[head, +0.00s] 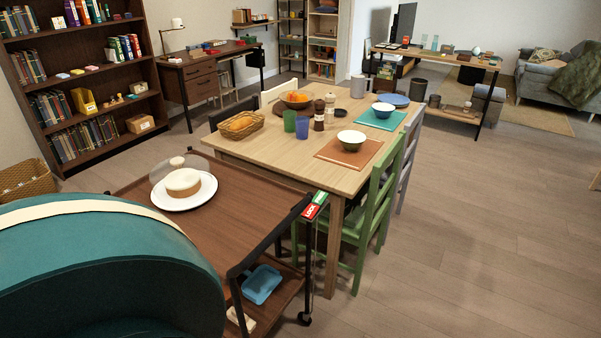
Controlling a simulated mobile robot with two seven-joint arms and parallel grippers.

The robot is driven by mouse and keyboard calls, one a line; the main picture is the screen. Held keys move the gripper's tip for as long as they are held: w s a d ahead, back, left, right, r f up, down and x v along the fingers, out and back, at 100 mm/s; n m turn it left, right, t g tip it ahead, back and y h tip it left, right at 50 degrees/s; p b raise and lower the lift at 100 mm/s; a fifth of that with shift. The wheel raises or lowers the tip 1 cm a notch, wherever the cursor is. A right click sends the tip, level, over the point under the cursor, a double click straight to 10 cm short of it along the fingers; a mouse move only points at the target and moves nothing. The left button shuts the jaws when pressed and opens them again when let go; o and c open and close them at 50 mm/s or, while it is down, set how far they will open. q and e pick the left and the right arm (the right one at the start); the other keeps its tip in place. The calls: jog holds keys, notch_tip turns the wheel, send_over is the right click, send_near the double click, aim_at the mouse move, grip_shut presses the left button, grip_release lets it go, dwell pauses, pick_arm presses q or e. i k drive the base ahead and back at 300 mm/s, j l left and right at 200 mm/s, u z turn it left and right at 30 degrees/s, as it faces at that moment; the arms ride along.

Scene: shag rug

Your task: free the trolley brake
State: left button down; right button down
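The trolley (232,225) stands in front of me, with a brown wooden top, a black frame and a lower shelf. At its right corner is a small brake tag or lever (315,206), part red with white lettering that seems to read LOCK, part green. A thin dark rod or cord hangs below it towards a black caster (304,318). I cannot tell the brake's exact position. A cake under a clear dome sits on a white plate (205,194) on the top. A blue tray (262,284) lies on the lower shelf. Neither gripper is in view.
A large teal rounded shape (110,265) with a cream band hides the trolley's near left part. The dining table (260,155), set with bowls and cups, stands close behind the trolley. A green chair (377,205) stands right of it. The floor (480,240) on the right is clear.

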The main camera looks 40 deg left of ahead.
aim_at(311, 210)
jog(key=i+l+u, duration=0.15)
jog(key=u, duration=0.25)
jog(key=i+l+u, duration=0.1)
jog(key=l+u, duration=0.15)
jog(key=u, duration=0.2)
jog(key=l+u, duration=0.25)
jog(key=u, duration=0.15)
jog(key=i+l+u, duration=0.1)
jog(key=l+u, duration=1.1)
jog(key=l, duration=0.25)
jog(key=l+u, duration=0.25)
jog(key=l, duration=0.2)
jog(key=k, duration=0.05)
